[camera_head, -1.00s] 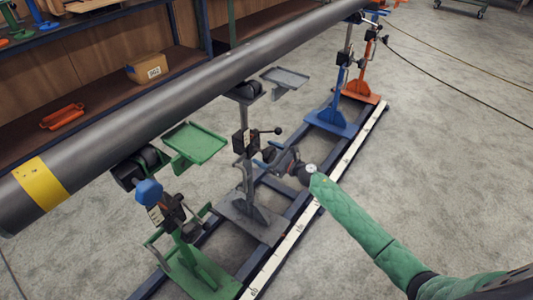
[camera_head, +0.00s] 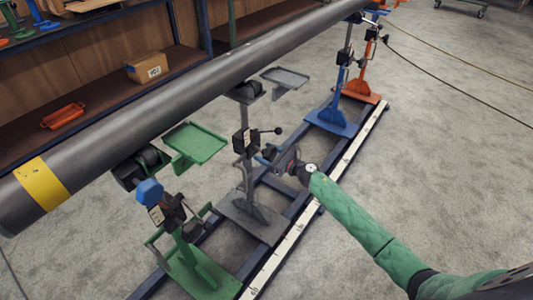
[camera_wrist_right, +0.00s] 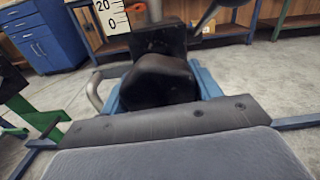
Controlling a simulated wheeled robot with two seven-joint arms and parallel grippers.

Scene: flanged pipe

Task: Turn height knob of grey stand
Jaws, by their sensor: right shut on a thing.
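The grey stand (camera_head: 250,218) stands on the dark rail frame in the head view, between the green and blue stands, under the long pipe. Its black clamp block with a small lever handle sits partway up the post. My right gripper (camera_head: 267,156) is beside this block, on its right. In the right wrist view the black height knob (camera_wrist_right: 158,82) sits between the blue fingers of my right gripper (camera_wrist_right: 160,95), which are shut on it. A white scale (camera_wrist_right: 112,14) shows behind it. In the head view the knob is mostly hidden by the gripper. My left gripper is out of view.
The dark pipe (camera_head: 190,88) with a yellow band crosses above the stands. A green stand (camera_head: 200,272) is nearer, and blue (camera_head: 333,120) and orange (camera_head: 362,90) stands are farther. A shelf with a cardboard box (camera_head: 147,68) lies behind.

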